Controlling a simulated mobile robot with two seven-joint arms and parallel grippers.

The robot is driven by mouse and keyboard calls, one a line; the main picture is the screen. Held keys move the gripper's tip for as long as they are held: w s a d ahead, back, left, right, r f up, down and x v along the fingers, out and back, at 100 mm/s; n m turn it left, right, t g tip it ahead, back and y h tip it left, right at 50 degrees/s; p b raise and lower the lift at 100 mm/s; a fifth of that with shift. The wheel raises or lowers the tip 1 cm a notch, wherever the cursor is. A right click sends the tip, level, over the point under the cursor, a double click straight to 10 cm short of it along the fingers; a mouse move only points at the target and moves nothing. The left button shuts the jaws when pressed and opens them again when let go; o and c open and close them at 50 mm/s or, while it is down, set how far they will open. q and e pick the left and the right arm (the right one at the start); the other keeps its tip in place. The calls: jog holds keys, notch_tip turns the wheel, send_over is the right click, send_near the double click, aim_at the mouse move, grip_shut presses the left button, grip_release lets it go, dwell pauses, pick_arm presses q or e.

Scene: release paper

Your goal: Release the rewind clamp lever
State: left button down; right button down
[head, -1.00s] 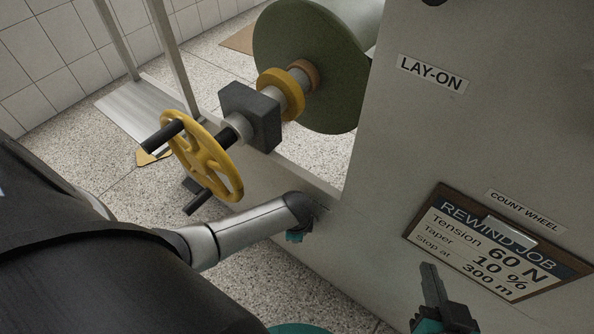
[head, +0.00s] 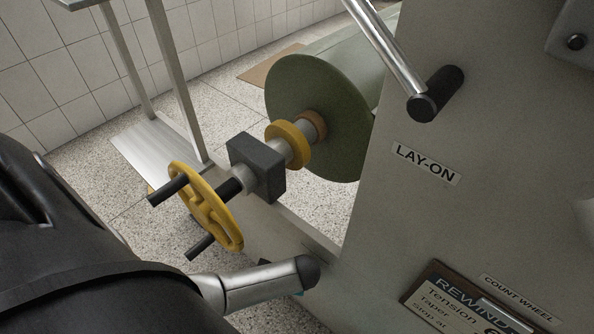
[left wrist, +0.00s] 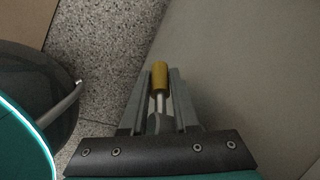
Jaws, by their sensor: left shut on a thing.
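In the left wrist view, the lever (left wrist: 160,78) shows as a thin metal rod with a yellow grip, beside the grey machine panel. My left gripper (left wrist: 161,97) has its fingers on both sides of the rod and is shut on it; the yellow grip sticks out past the fingertips. In the head view, my left forearm reaches to the lower edge of the machine, and the gripper and lever are hidden there. My right gripper is not in view.
A yellow handwheel (head: 205,205) with black handles stands above my left forearm. Behind it are a dark block (head: 257,166) and a green roll (head: 318,118). The grey panel (head: 375,235) fills the right side. A metal bar with a black grip (head: 436,94) sticks out at top.

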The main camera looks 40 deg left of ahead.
pick_arm(q)
jog(key=shift+d, duration=0.4)
jog(key=shift+a+r+y+p, duration=0.2)
jog(key=shift+y+p, duration=0.15)
jog(key=shift+y, duration=0.55)
jog(key=shift+a+r+y, duration=0.1)
jog(key=shift+a+y, duration=0.2)
jog(key=shift+y, duration=0.4)
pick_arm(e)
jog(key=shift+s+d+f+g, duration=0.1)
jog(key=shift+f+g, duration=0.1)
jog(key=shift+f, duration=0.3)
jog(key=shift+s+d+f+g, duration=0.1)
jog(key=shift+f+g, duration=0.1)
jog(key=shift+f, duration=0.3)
pick_arm(q)
jog(key=c, duration=0.7)
grip_release()
jog(key=shift+w, duration=0.15)
jog(key=shift+r, duration=0.1)
jog(key=shift+r, duration=0.1)
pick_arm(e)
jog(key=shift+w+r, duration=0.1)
